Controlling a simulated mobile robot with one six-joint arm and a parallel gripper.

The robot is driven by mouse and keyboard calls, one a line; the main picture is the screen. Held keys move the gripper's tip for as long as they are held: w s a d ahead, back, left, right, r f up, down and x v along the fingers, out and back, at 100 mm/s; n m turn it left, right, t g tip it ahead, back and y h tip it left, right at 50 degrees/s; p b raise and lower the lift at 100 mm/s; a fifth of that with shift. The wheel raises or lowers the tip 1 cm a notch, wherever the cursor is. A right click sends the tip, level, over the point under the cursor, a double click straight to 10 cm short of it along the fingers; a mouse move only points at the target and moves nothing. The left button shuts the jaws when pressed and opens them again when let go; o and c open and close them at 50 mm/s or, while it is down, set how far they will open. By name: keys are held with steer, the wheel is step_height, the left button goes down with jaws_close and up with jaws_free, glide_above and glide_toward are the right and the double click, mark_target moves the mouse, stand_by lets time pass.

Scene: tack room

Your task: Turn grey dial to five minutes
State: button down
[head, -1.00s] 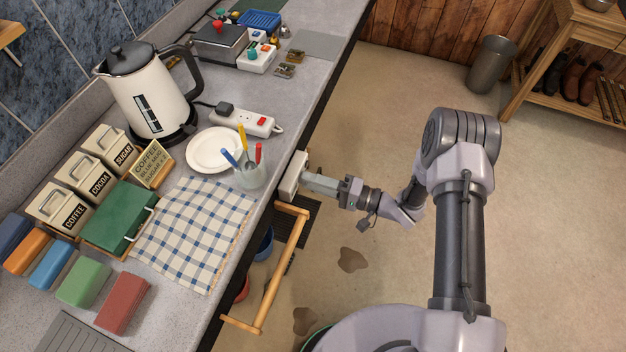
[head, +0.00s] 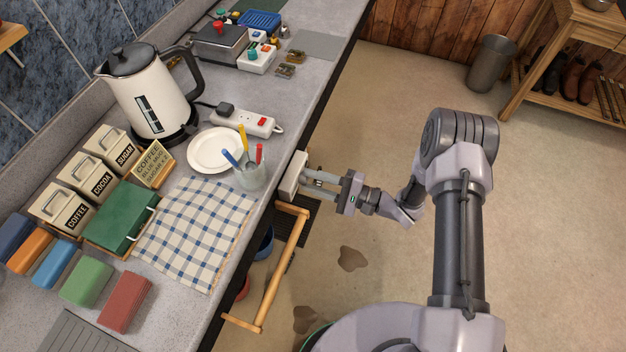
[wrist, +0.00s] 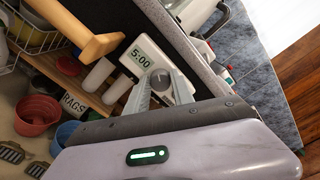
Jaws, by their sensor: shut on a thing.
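The white timer box (head: 292,176) is fixed at the counter's front edge. In the wrist view the timer (wrist: 146,50) faces me, and its display reads 5:00. Its grey dial (wrist: 161,80) sits below the display, with a pointer mark on its face. My gripper (wrist: 160,88) is shut on the dial, one finger on each side of it. In the head view my gripper (head: 312,181) reaches the timer's front from the right, and the dial is hidden there.
A wooden rail (head: 283,265) projects from the counter front just below the timer. Red and blue pots lie under the counter.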

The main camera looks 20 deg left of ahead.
stand_by(0.4)
steer(key=c, duration=1.1)
jaws_free()
steer(key=s+d+p, duration=0.1)
steer(key=d+p, duration=0.1)
steer(key=d, duration=1.5)
steer(key=shift+s+d, duration=0.2)
